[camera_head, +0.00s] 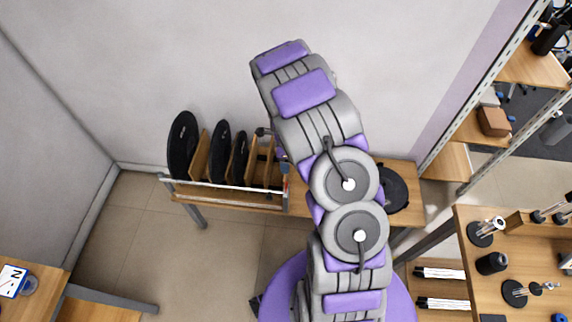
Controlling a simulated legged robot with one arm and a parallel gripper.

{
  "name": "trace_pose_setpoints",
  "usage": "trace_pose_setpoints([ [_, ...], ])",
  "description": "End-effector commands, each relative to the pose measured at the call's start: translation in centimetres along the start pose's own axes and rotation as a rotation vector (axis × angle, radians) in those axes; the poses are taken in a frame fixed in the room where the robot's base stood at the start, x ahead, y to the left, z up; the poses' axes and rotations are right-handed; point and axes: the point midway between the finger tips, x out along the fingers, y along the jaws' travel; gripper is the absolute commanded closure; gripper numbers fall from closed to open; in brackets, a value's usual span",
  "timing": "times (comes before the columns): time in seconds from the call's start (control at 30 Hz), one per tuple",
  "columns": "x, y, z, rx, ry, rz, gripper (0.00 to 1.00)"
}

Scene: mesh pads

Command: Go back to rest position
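My grey and purple arm rises through the middle of the head camera view and bends up and left above a wooden bench (228,203). The hand end lies mostly behind the arm. Only a small dark part shows at the arm's left edge, close to the rack, and I cannot be sure that it is my gripper. The fingers cannot be made out, nor whether anything is held. Black discs (184,146) of different sizes stand upright in a wooden rack (201,157) on the bench. Another black disc (394,188) lies right of the arm, partly hidden by it.
A wooden table (482,262) with dark-based metal parts (484,232) stands at right. A metal-framed shelf (500,62) rises at upper right. Another wooden table (45,285) with a blue-and-white card (12,281) is at lower left. Tiled floor (150,235) is clear at left.

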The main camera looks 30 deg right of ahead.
Motion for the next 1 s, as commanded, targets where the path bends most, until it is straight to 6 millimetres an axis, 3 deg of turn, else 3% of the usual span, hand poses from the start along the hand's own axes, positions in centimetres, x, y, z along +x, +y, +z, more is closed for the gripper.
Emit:
trace_pose_setpoints([
  [0.13,-0.8,-0.1,0.0,0.0,0.0,-0.003,0.38],
  [0.73,-1.1,0.0,0.0,-0.012,0.0,-0.003,0.38],
  [0.87,-3.2,0.7,0.2,-0.092,0.003,-0.002,0.38],
  [1.0,-7.6,2.6,0.4,-0.271,0.003,0.007,0.38],
])
